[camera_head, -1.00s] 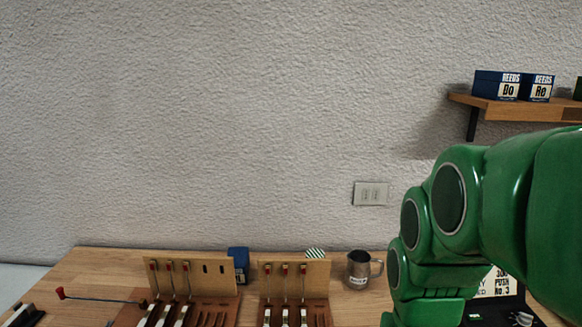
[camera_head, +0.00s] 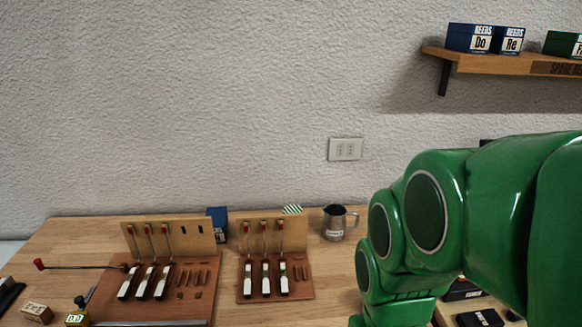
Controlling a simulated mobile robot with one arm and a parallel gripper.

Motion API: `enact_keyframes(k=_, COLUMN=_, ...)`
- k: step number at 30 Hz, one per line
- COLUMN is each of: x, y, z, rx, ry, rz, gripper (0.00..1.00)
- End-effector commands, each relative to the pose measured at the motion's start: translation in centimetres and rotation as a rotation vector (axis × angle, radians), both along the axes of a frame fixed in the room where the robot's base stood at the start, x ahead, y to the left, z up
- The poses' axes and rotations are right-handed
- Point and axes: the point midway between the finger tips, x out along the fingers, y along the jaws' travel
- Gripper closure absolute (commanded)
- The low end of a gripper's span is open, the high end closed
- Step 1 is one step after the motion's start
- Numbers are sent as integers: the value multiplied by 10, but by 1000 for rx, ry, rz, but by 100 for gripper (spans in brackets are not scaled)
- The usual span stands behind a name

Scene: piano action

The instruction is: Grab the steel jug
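The steel jug (camera_head: 335,224) stands upright on the wooden table near the wall, right of the second key board. Its handle points right and a pale label shows low on its front. My green arm fills the right side of the view, in front of and to the right of the jug. A small gap of table shows between the jug and my arm. My gripper is not visible; the lower end of the arm runs out of the bottom of the picture.
Two piano-key boards, one on the left (camera_head: 124,254) and one nearer the jug (camera_head: 292,228), stand on the table. A wall shelf (camera_head: 490,62) holds boxes at upper right. A red-knobbed rod (camera_head: 85,267) lies left.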

Motion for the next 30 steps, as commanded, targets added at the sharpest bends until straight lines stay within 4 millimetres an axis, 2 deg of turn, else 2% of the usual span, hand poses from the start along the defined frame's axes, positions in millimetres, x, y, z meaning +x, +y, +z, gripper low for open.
enact_keyframes(k=12, x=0, y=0, z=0, rx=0, ry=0, rz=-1, gripper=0)
enact_keyframes(k=23, x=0, y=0, z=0, rx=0, ry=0, rz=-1, gripper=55)
enact_keyframes(k=24, x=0, y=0, z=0, rx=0, ry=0, rz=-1, gripper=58)
enact_keyframes(k=30, x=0, y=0, z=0, rx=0, ry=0, rz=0, gripper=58)
